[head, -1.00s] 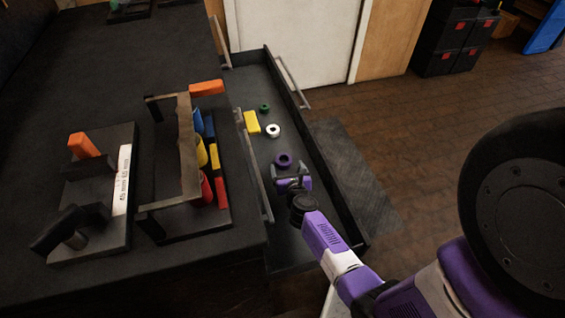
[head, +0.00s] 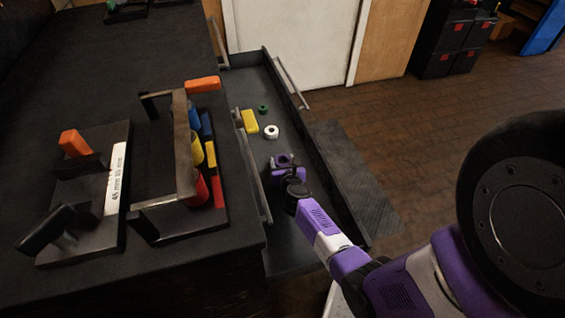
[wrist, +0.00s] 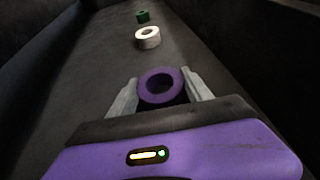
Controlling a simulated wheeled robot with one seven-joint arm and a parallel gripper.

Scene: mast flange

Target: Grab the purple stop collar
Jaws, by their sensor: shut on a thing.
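The purple stop collar (wrist: 160,88) is a ring in the open drawer, with its hole facing up toward the wrist camera. In the wrist view my gripper (wrist: 161,96) has one finger on each side of it, shut on its outer sides. The head view shows the collar (head: 283,160) at the far end of my gripper (head: 284,166), partly covered by the fingers. I cannot tell whether the collar touches the drawer floor.
A white ring (head: 271,132), a green ring (head: 263,108) and a yellow block (head: 250,121) lie farther up the drawer (head: 290,245). The drawer's walls rise on both sides. A rack (head: 160,215) with coloured pieces stands on the bench to the left.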

